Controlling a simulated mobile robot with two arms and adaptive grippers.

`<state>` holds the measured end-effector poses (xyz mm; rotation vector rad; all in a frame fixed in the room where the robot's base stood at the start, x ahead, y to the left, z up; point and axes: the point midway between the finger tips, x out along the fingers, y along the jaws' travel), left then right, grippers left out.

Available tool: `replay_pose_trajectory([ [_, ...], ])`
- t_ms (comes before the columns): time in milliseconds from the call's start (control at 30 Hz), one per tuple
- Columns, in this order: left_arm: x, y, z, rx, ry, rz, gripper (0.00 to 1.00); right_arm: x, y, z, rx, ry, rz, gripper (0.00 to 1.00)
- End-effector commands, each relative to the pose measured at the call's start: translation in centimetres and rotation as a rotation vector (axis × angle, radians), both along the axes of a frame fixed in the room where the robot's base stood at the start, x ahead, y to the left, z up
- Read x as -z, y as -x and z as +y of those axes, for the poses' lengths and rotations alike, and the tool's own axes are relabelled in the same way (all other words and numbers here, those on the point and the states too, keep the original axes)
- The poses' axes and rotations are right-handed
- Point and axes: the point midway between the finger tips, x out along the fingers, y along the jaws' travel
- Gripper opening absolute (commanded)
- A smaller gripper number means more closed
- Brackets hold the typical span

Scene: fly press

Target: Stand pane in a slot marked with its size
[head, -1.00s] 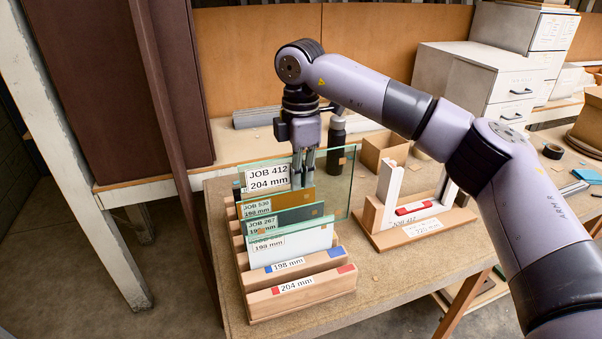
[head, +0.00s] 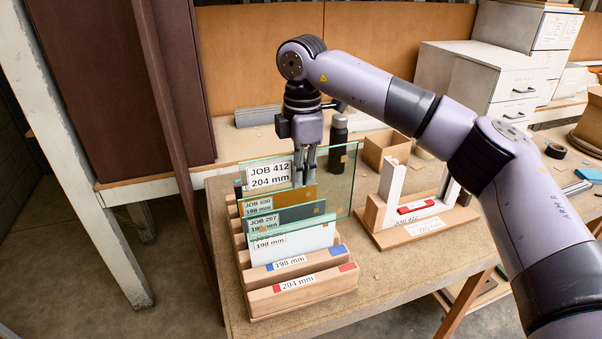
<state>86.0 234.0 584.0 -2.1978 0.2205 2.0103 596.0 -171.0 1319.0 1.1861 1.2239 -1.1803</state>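A clear glass pane (head: 343,190) with a white label reading JOB 412, 204 mm stands upright at the back of the wooden slotted rack (head: 318,293). My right gripper (head: 308,180) is shut on this pane near its upper middle, fingers pointing down. Whether its lower edge touches the rack is hidden. In front of it stand an amber pane (head: 300,193), a dark grey pane (head: 300,212) and a white pane (head: 310,240). The rack's front bars carry a 198 mm label (head: 289,262) with blue marks and a 204 mm label (head: 297,283) with red marks. My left gripper is out of view.
A wooden stand (head: 440,230) with white uprights and a red mark is right of the rack. A black bottle (head: 338,142) and an open cardboard box (head: 386,150) are behind. A dark upright post (head: 180,150) is close on the left.

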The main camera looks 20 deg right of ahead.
Motion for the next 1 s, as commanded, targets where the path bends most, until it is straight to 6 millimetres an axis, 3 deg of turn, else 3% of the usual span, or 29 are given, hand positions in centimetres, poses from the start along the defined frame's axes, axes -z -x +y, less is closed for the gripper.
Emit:
replay_pose_trajectory([
  [367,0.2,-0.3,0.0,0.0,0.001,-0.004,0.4,0.1,-0.1,0.0,0.001,-0.001,-0.003,0.0],
  [1000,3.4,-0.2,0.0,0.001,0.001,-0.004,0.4,4.2,0.0,-0.1,0.001,-0.001,-0.003,0.0],
])
